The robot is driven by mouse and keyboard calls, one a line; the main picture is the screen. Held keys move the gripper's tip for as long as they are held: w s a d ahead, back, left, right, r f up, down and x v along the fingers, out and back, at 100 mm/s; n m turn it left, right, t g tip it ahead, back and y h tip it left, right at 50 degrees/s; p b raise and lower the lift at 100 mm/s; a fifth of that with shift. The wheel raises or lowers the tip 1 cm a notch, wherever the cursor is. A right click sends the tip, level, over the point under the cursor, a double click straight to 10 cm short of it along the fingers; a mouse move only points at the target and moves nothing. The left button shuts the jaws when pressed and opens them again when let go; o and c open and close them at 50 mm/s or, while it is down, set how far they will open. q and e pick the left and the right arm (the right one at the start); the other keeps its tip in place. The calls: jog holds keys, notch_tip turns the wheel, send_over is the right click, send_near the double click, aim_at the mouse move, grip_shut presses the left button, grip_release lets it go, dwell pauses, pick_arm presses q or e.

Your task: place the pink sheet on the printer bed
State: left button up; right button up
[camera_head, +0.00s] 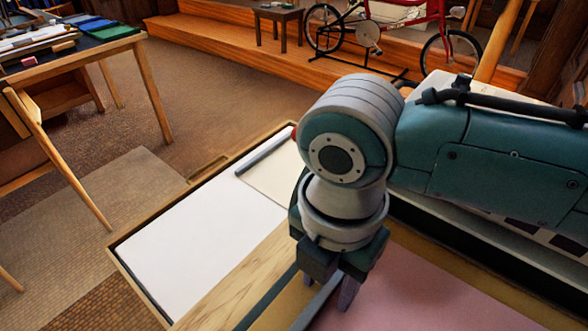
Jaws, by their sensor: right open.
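A pink sheet (430,297) lies flat at the bottom right, partly hidden by my right arm and cut off by the picture's lower edge. My right gripper (328,291) points down over the sheet's left edge, with its fingers apart and nothing clearly held. I cannot tell whether the fingertips touch the surface. I cannot make out the printer bed for certain. My left gripper is not in view.
A wooden-framed board (143,283) left of the gripper holds a large white sheet (205,235), a cream sheet (280,175) and a grey bar (264,156). A wooden table (85,52) with books stands at the upper left. A red bicycle (405,22) stands behind on wooden steps.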

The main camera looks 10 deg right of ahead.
jog(key=shift+r, duration=0.1)
notch_tip(320, 180, up, 11)
jog(key=p, duration=0.3)
jog(key=s+a+m+t+y, duration=0.1)
jog(key=s+a+m+y, duration=0.3)
jog(key=m, duration=0.5)
jog(key=s+d+m+t+h, duration=0.2)
jog(key=s+d+m, duration=0.6)
jog(key=d+m, duration=0.5)
jog(key=shift+d+f+m+t+h, duration=0.25)
jog(key=shift+f+m+h, duration=0.2)
jog(key=shift+m+h, duration=0.4)
jog(key=shift+s, duration=0.1)
